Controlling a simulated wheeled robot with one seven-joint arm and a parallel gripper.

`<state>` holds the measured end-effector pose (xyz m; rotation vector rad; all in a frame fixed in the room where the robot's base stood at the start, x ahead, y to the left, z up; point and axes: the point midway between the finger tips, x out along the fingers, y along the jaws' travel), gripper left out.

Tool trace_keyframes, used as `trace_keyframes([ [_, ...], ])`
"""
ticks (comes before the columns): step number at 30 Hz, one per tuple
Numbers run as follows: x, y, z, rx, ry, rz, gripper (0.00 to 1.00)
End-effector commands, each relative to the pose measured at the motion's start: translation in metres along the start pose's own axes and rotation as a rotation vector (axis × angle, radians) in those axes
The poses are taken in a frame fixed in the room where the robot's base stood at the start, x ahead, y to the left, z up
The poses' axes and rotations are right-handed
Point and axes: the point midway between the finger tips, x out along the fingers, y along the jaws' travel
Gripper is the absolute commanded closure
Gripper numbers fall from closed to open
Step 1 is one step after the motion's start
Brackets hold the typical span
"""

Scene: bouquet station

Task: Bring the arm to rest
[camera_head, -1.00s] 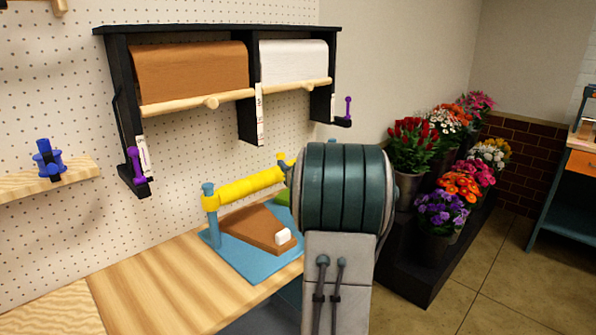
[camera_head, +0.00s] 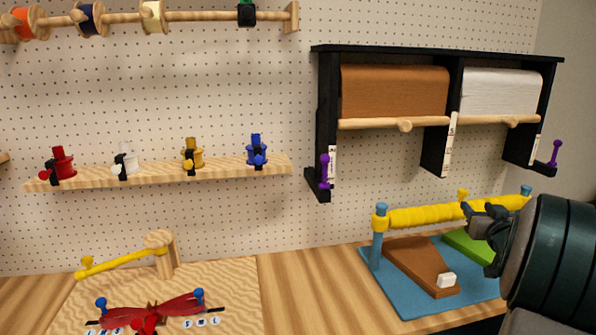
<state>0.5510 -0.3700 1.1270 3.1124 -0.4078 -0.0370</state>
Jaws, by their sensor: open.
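My gripper (camera_head: 480,241) shows at the right of the head view, at the end of my dark, rounded arm link. Its dark fingers are open and look empty. They overlap the right part of a blue stand in the picture; I cannot tell how far they are from it. The rest of my arm is cut off by the right edge.
The blue stand (camera_head: 380,286) carries a yellow roller (camera_head: 425,216), a brown board (camera_head: 412,262) and a green piece (camera_head: 462,243). A black rack (camera_head: 455,110) with paper rolls hangs above. A shelf (camera_head: 218,174) holds small spools. A ribbon bow (camera_head: 150,313) lies on a wooden board at lower left.

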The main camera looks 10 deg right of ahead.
Motion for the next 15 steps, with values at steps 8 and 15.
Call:
trace_keyframes([
  [8, -0.024, -0.083, 0.003, -0.026, -0.235, 0.104, 0.54],
  [15, -0.093, -0.163, 0.034, -0.044, -0.548, 0.118, 0.54],
])
